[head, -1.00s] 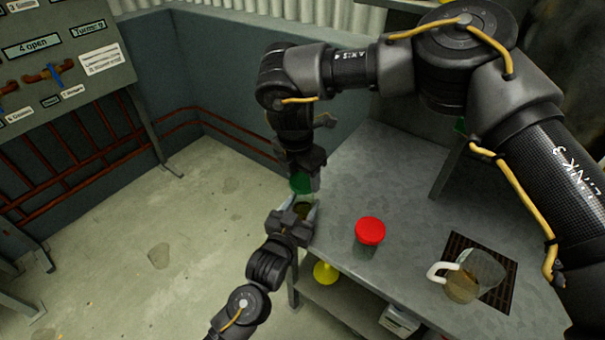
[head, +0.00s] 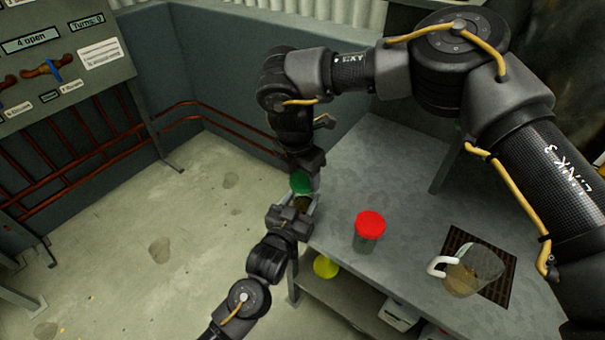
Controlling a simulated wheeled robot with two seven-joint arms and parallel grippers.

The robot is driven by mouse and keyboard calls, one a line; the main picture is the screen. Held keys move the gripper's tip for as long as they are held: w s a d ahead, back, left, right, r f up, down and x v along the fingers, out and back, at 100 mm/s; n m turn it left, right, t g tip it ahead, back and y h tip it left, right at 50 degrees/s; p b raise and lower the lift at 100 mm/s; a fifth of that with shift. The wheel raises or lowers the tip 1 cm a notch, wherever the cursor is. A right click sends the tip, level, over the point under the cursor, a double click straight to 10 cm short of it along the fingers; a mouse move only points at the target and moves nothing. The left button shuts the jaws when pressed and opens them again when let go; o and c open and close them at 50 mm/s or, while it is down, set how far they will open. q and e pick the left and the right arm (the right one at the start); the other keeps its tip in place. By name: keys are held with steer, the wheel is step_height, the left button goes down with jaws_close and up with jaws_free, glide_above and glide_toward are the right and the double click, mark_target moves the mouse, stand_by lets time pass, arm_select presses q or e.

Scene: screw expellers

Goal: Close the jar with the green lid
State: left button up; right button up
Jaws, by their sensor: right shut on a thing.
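The green lid (head: 299,184) is held by my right gripper (head: 306,174), which points down from above at the left end of the table. Right below the lid, a jar with brownish contents (head: 303,202) is between the fingers of my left gripper (head: 304,206), which reaches in from below left. The jar is mostly hidden by the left gripper and the lid. The lid is over the jar's top; I cannot tell if it touches the rim. I cannot tell whether the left fingers press on the jar.
A jar with a red lid (head: 370,226) stands on the grey table (head: 410,192). A clear pitcher with a white handle (head: 474,273) sits on a dark grate (head: 497,291) at the right. A yellow object (head: 326,266) is on the lower shelf. A valve panel (head: 60,60) stands at the back left.

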steer(key=shift+f, duration=0.55)
steer(key=m, duration=0.5)
steer(key=shift+w+a+m+g, duration=0.1)
steer(key=shift+m+g, duration=0.3)
steer(key=m, duration=0.3)
steer(key=m+g, duration=0.1)
steer(key=m, duration=0.2)
steer(key=shift+w+h, duration=0.1)
steer(key=shift+h, duration=0.2)
steer(key=m, duration=0.6)
steer(key=shift+g, duration=0.4)
steer(key=m+y, duration=0.1)
steer(key=m, duration=0.3)
steer(key=shift+m, duration=0.4)
steer(key=m, duration=0.3)
steer(key=shift+g+y, duration=0.3)
